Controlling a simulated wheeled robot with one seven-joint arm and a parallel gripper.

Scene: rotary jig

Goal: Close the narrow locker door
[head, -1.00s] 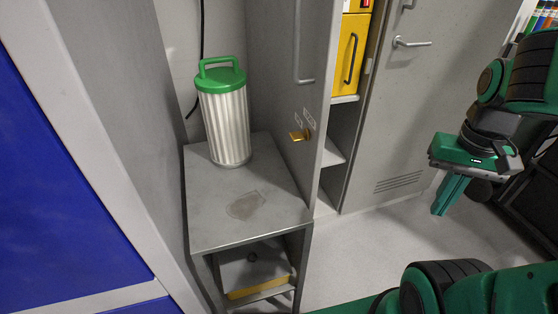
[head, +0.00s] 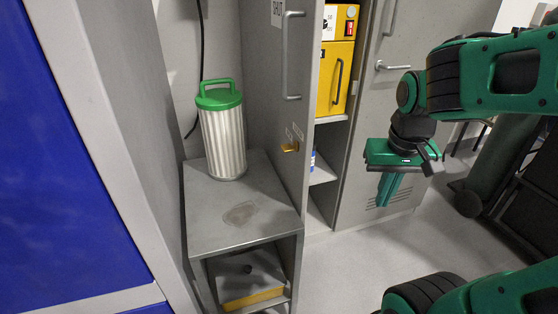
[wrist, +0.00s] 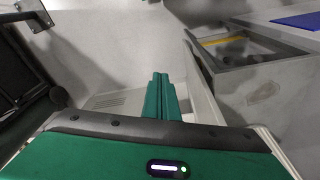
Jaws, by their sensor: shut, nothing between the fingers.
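The narrow locker door (head: 268,100) is a grey panel standing open, swung out toward me. Its outer face, with a bar handle (head: 286,55) and a brass-coloured latch (head: 290,147), faces left. To its right the narrow locker (head: 322,172) is open, with shelves and yellow boxes (head: 335,78) inside. My gripper (head: 385,190) is in front of and to the right of the opening, clear of the door. Its green fingers point down, shut and empty. The closed fingers also show in the wrist view (wrist: 160,98).
Left of the door, a green-lidded ribbed canister (head: 222,135) stands on a grey cabinet top (head: 205,205). A closed grey door with a lever handle (head: 400,67) is behind my gripper. Dark equipment (head: 510,190) stands at the right. The floor (head: 340,260) before the locker is clear.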

